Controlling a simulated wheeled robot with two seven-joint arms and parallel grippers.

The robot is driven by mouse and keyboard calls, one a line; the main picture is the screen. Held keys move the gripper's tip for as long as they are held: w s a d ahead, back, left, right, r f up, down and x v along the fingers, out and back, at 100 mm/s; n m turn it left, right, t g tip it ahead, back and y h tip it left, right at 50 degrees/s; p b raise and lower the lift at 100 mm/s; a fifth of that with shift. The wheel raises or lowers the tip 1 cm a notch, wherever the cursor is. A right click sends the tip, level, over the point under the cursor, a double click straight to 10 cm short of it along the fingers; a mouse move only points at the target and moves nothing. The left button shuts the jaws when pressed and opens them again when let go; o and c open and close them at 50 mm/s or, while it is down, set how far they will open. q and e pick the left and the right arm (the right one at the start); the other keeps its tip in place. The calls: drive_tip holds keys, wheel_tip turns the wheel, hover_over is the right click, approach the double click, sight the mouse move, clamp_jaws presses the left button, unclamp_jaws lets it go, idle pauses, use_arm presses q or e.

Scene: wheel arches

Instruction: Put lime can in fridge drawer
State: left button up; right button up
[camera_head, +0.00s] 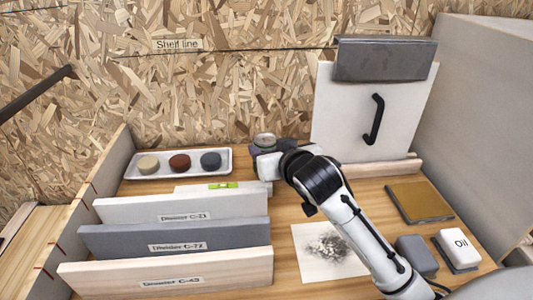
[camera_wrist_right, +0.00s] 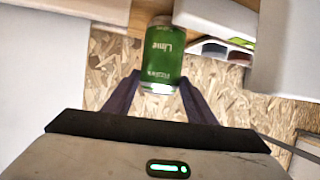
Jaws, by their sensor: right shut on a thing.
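My right gripper (camera_head: 264,150) is shut on the green lime can (camera_wrist_right: 163,58), which sits between its two dark fingers in the right wrist view (camera_wrist_right: 160,98). The can's "Lime" label reads upside down there. In the head view only the can's round top (camera_head: 264,139) shows clearly, near the back wall and right of the white tray; the wrist hides much of the rest. I cannot tell whether the can touches the wooden surface. No part is clearly marked as the fridge drawer; a white panel with a black handle (camera_head: 374,120) stands at the back right. My left gripper is not in view.
A white tray (camera_head: 142,176) holds three round pieces. Several upright labelled dividers (camera_head: 190,236) stand at front left. A smudged sheet (camera_head: 305,270), a tan pad (camera_head: 419,201) and an "Oil" block (camera_head: 459,244) lie to the right. A grey wall (camera_head: 480,120) bounds the right side.

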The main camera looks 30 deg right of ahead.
drive_tip(key=shift+f, duration=0.65)
drive_tip(key=shift+f, duration=0.15)
drive_tip(key=o, duration=1.3)
